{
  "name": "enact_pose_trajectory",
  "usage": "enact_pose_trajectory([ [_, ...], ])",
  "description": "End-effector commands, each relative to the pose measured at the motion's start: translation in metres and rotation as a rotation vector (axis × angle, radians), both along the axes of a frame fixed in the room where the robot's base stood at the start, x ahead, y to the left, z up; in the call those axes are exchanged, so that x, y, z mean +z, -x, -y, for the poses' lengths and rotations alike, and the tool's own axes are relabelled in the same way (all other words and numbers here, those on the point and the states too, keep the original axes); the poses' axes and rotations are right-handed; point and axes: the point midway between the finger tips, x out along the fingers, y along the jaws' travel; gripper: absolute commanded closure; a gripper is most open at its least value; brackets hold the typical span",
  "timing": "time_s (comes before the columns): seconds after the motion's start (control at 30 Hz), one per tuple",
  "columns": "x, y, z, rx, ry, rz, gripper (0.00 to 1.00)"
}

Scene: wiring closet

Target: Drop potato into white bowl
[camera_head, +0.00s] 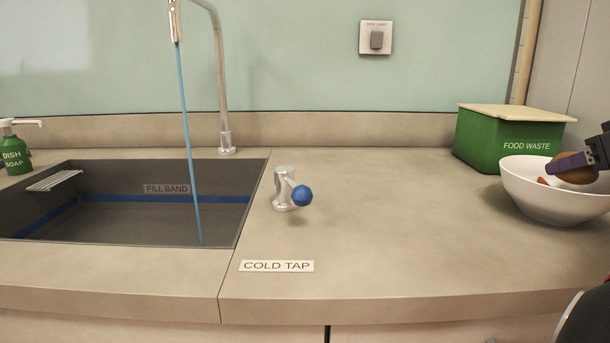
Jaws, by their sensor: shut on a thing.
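The white bowl (548,205) stands on the counter at the right edge of the head camera view. My gripper (566,165) reaches in from the right at the bowl's rim height, over its opening. It is shut on the potato (578,175), a brown rounded thing partly hidden by the purple finger. The potato overlaps the bowl's inside in this view; I cannot tell whether it touches the bowl. A small orange-red thing (543,181) shows inside the bowl, just left of the potato.
A green FOOD WASTE bin (480,140) with a beige lid stands behind the bowl. A cold tap with a blue knob (302,196) stands mid-counter. Left is a sink (110,205) with a blue stream (187,130) running into it. The counter between tap and bowl is clear.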

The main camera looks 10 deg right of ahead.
Motion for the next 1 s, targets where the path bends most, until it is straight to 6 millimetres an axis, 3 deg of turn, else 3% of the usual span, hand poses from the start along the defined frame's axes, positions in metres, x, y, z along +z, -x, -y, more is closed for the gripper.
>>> enact_pose_trajectory([
  [0.03,0.001,0.0,0.0,0.001,0.001,0.001,0.72],
  [0.07,0.001,0.0,0.0,0.001,0.001,0.001,0.45],
  [0.27,0.0,0.0,0.0,0.0,0.0,0.0,0.21],
  [0.57,0.002,0.002,0.0,0.0,0.0,0.0,0.21],
  [1.0,0.039,0.056,0.005,-0.002,0.001,0.0,0.21],
])
